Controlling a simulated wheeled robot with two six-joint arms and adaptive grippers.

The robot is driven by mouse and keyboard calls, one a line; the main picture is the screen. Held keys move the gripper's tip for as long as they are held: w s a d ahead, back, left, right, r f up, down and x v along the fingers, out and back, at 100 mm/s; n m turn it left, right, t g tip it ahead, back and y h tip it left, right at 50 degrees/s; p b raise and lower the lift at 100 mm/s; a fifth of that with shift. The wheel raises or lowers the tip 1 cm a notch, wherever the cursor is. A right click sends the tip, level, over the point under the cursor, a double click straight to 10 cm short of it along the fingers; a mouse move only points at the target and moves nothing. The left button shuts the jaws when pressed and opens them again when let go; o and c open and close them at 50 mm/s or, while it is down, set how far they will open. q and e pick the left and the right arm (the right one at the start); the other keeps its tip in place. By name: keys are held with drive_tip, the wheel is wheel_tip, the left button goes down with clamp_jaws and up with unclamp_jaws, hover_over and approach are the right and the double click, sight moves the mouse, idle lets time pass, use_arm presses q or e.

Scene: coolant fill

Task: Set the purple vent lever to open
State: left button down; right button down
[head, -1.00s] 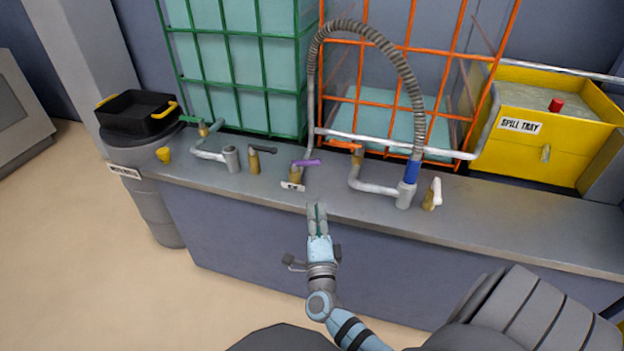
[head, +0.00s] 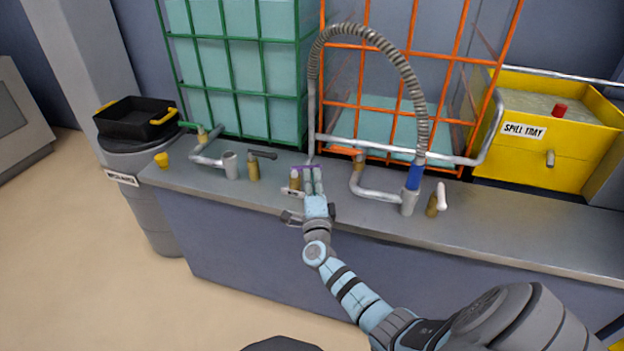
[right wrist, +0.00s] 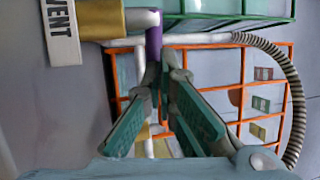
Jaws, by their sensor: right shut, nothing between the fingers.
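The purple vent lever (head: 306,167) sits on a brass valve (head: 295,181) near the bench's front edge and points right in the head view. The fingers also show in the right wrist view (right wrist: 161,68). My left gripper is not in view.
A black-handled valve (head: 254,166) and a grey pipe cup (head: 230,165) stand to the left. To the right are a pipe with a blue-collared hose (head: 414,176) and a white-handled valve (head: 433,203). Green and orange cages (head: 374,48) stand behind. The bench front (head: 240,235) is clear.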

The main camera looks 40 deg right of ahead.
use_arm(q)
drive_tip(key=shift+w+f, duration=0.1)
use_arm(e)
drive_tip(key=shift+d, duration=0.1)
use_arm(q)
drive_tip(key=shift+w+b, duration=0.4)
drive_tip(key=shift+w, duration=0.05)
use_arm(e)
drive_tip(key=shift+d+n+t+y, duration=0.15)
drive_tip(key=shift+n+t+y, duration=0.2)
drive_tip(key=shift+y, duration=0.25)
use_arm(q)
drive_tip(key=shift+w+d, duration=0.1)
